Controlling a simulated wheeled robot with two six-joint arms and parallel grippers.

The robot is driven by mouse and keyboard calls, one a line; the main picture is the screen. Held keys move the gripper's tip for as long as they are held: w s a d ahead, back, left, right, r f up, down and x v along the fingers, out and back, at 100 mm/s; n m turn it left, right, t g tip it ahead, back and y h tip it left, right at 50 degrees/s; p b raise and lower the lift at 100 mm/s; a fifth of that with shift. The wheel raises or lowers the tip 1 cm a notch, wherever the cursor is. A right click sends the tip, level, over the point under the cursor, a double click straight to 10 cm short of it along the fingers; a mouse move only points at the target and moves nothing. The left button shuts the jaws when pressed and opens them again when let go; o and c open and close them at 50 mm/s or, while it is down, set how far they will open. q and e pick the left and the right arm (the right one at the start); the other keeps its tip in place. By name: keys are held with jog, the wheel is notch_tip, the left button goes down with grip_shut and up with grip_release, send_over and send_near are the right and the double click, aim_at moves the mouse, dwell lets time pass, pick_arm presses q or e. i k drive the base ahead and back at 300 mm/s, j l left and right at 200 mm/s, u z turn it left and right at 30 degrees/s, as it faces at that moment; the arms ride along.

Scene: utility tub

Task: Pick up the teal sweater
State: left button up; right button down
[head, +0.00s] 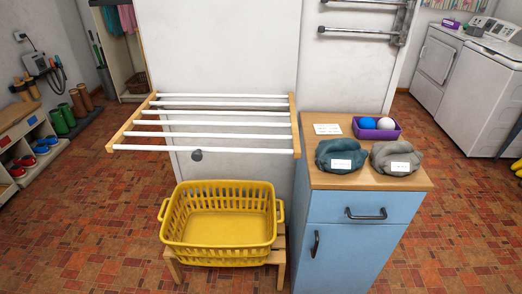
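The teal sweater (341,154) lies folded in a rounded bundle on the wooden top of the blue cabinet (360,206), near its left side. A white label sits on the sweater. A grey folded garment (396,157) with a white label lies just to its right. Neither of my grippers shows in the head view.
A purple tray (377,133) with a blue and a white ball stands behind the garments, beside a white card (327,129). A drying rack (205,125) with white bars juts out at left. Below it, an empty yellow basket (219,224) rests on a wooden stool (277,257).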

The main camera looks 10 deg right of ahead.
aim_at(344, 155)
jog(key=z, duration=1.3)
jog(key=i+l+u, duration=0.2)
jog(key=u, duration=0.3)
jog(key=i+l+u, duration=0.15)
jog(key=l+u, duration=0.15)
jog(key=u, duration=0.15)
jog(key=i+l+u, duration=0.1)
jog(key=l+u, duration=0.2)
jog(key=u, duration=0.2)
